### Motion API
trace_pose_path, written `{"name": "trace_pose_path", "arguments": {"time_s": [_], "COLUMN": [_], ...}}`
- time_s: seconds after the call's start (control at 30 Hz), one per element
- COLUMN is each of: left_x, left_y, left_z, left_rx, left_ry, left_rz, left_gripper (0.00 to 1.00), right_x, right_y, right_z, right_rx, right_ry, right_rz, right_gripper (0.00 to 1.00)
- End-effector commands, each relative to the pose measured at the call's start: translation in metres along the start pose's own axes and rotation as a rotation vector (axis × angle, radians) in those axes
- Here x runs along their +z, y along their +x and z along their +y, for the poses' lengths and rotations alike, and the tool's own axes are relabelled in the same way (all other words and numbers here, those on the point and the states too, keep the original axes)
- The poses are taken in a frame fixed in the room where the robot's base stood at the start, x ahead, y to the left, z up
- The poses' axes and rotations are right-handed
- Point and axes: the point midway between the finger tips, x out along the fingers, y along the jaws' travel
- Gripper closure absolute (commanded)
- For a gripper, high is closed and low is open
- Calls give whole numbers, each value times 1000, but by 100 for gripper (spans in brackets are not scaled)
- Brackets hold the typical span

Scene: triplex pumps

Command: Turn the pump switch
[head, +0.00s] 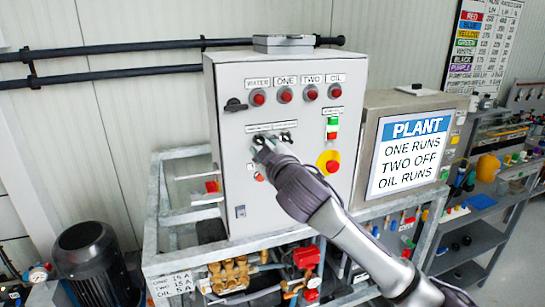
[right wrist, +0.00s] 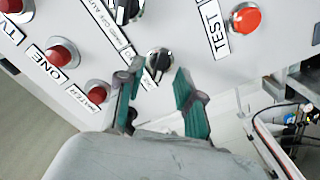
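A grey control panel (head: 225,150) carries two black selector switches side by side under a row of red lamps. The right one (head: 287,138) shows clear; the left one is partly hidden by my right gripper (head: 268,150). In the right wrist view, a black selector switch (right wrist: 159,61) with a pale pointer line lies just beyond and between the fingertips of my right gripper (right wrist: 157,85). The fingers are apart and empty; contact with the switch cannot be told. A second selector switch (right wrist: 128,10) is at the top of that view. My left gripper is out of view.
A sign (head: 408,152) reads PLANT, ONE RUNS, TWO OFF, OIL RUNS. A yellow-and-red stop button (head: 328,162) and a black rotary handle (head: 235,105) are on the panel. A red button (right wrist: 246,18) sits beside a TEST label. A motor (head: 92,262) stands lower left.

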Motion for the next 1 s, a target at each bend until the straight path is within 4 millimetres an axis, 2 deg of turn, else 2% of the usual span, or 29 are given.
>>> {"name": "trace_pose_path", "arguments": {"time_s": [0.5,0.7,1.0], "left_x": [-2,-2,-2], "left_y": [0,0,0], "left_z": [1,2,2], "left_rx": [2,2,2], "left_ry": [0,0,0], "left_rz": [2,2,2], "left_gripper": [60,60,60], "right_x": [2,1,1], "right_y": [-94,-109,-110], "right_z": [0,0,0], "right_rx": [0,0,0], "right_ry": [0,0,0], "right_rz": [-2,-2,-2], "right_gripper": [64,64,64]}}
